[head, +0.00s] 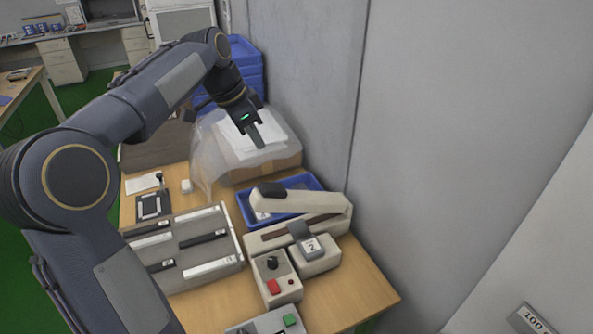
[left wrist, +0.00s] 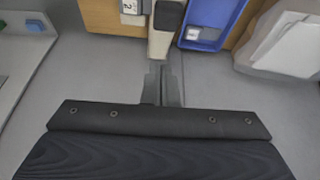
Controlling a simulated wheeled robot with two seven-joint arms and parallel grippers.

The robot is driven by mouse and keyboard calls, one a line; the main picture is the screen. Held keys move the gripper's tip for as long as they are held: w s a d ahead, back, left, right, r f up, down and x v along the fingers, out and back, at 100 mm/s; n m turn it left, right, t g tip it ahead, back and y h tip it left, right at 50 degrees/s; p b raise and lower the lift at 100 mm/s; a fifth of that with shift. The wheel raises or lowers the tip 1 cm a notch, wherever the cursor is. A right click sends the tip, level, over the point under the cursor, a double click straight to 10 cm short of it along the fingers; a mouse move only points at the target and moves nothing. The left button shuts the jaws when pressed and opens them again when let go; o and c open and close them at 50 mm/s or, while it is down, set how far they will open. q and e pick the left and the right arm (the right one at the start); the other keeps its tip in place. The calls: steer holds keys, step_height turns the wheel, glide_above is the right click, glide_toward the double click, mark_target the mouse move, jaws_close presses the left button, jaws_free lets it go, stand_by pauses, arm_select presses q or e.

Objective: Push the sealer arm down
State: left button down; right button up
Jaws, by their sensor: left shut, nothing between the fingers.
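The sealer (head: 285,238) is a cream bench unit on the wooden table, with a dark strip along its base. Its sealer arm (head: 315,203) is raised off the base at the handle end and ends in a black pad (head: 271,189). My left gripper (head: 259,138) is shut and empty, above and behind the pad, apart from it. In the left wrist view the shut fingers (left wrist: 162,78) point toward the end of the sealer arm (left wrist: 160,43), with the black pad (left wrist: 169,15) beyond. My right gripper is not in view.
A blue tray (head: 243,207) lies behind the sealer. A box with clear plastic (head: 285,161) stands at the table's back. A control box (head: 266,267) with knob and red button and a slotted rack (head: 190,250) stand in front and left. A grey wall (head: 430,120) closes the right.

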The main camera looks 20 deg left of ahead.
arm_select(q)
steer(key=shift+w+d, duration=0.1)
steer(key=shift+w, duration=0.7)
glide_above(277, 187)
step_height(277, 187, down, 9)
steer(key=shift+d+r+p, duration=0.1)
steer(key=shift+p, duration=0.2)
steer(key=shift+s+a+f+p, duration=0.1)
steer(key=shift+s+a+f, duration=0.1)
steer(key=shift+f, duration=0.5)
steer(key=shift+s+a+f+p, duration=0.1)
steer(key=shift+s+a+f, duration=0.05)
steer(key=shift+f, duration=0.5)
steer(key=shift+s+a+f+p, duration=0.1)
steer(key=shift+s+a+f, duration=0.1)
steer(key=shift+f, duration=0.5)
